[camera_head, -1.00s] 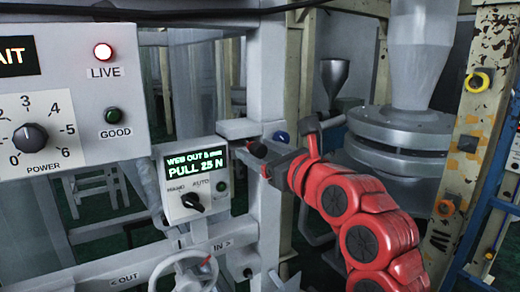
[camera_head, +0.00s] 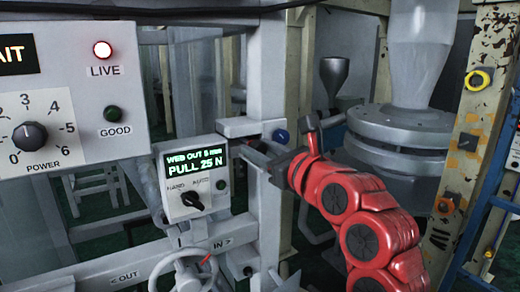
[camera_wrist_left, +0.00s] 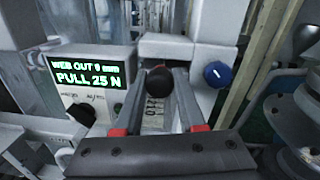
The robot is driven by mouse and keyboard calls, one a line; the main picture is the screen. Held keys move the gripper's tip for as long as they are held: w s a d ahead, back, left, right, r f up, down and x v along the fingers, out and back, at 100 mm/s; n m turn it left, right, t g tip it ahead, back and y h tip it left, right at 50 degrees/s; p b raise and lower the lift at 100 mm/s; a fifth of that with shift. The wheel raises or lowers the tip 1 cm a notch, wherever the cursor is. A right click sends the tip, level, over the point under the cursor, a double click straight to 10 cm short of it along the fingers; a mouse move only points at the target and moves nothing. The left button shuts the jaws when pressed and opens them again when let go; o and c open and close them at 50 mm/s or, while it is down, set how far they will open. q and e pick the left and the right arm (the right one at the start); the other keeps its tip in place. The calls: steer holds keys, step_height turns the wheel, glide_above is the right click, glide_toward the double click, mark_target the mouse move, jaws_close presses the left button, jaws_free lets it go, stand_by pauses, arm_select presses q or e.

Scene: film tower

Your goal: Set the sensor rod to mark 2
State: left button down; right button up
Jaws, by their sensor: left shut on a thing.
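My left gripper (camera_head: 262,152) reaches from the right to the bracket on the grey post in the head view. In the left wrist view its two fingers (camera_wrist_left: 161,82) are shut on a round black knob (camera_wrist_left: 159,87), which appears to be the end of the sensor rod. A pale strip with digits (camera_wrist_left: 155,111) shows below the knob, between the fingers. The rod itself and its position against the marks are mostly hidden. The display (camera_head: 195,162) reads WEB OUT, with a small hard-to-read mm figure, and PULL 25 N. My right gripper is in no view.
A blue knob (camera_wrist_left: 217,74) sits right beside the fingers. Below the display is a HAND/AUTO switch (camera_head: 193,201). A handwheel (camera_head: 185,272) stands lower down. The control panel (camera_head: 75,75) at left has its red LIVE lamp (camera_head: 102,50) lit.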

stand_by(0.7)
arm_select(q)
steer(key=shift+s+d+f+b, duration=0.1)
steer(key=shift+s+f+b, duration=0.05)
steer(key=shift+f+b, duration=0.15)
steer(key=b+v, duration=0.2)
steer(key=shift+s+d+r, duration=0.1)
steer(key=shift+s, duration=0.15)
steer(key=shift+s+r, duration=0.1)
steer(key=c, duration=0.5)
jaws_free()
